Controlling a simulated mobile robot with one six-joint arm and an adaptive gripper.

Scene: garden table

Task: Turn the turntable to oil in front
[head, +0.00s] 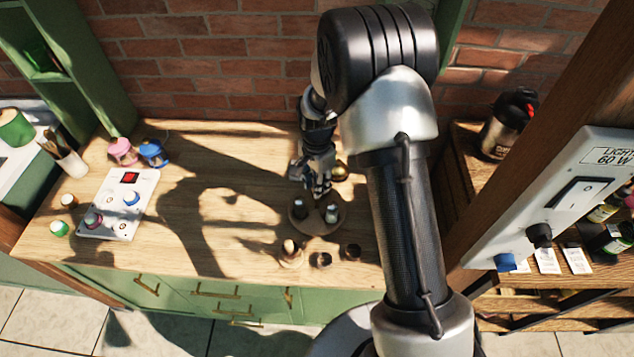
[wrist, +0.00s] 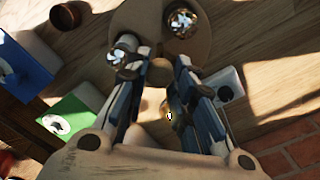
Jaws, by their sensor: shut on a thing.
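The turntable (head: 317,226) is a round brown disc on the wooden table, and it also fills the top middle of the wrist view (wrist: 147,42). Two shakers with shiny tops stand on it, one at the left (wrist: 122,48) and one at the right (wrist: 182,22). My gripper (head: 320,190) is at the disc's wall-side edge. In the wrist view its fingers (wrist: 160,73) close around what looks like a small brown peg at the rim. A golden item (head: 340,172), possibly the oil, stands right beside the gripper and shows partly between the fingers. Its label is not visible.
Small wooden and dark pots (head: 290,253) stand at the table's front edge. A white control panel (head: 119,204) and pink and blue lanterns (head: 122,151) are at the left. The wrist view shows blue (wrist: 22,70) and green (wrist: 72,122) boxes. The table's middle left is clear.

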